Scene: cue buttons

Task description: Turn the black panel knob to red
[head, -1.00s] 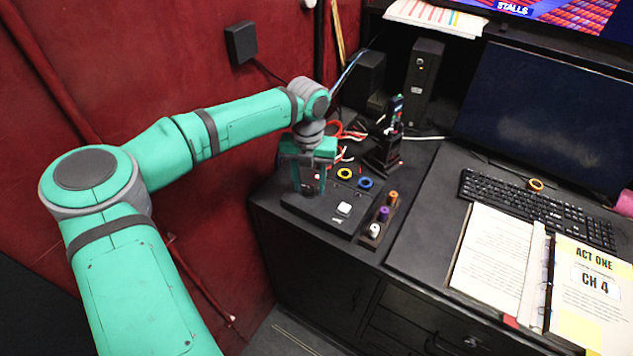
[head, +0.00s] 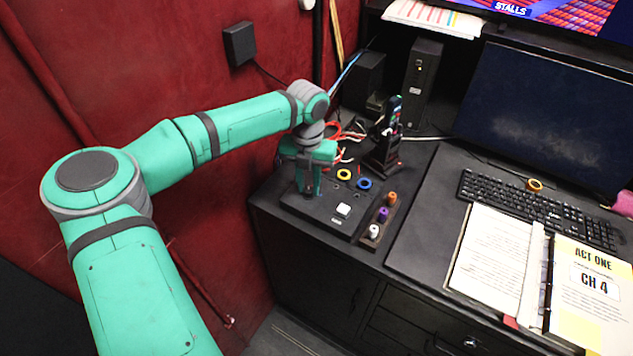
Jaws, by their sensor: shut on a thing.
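A small rack (head: 369,241) with orange, purple and white pegs stands right of the panel. A handset in a dark stand (head: 386,150) is behind it. Red and white cables lie behind my gripper. A keyboard (head: 540,205) and open script pages (head: 497,262) fill the right.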

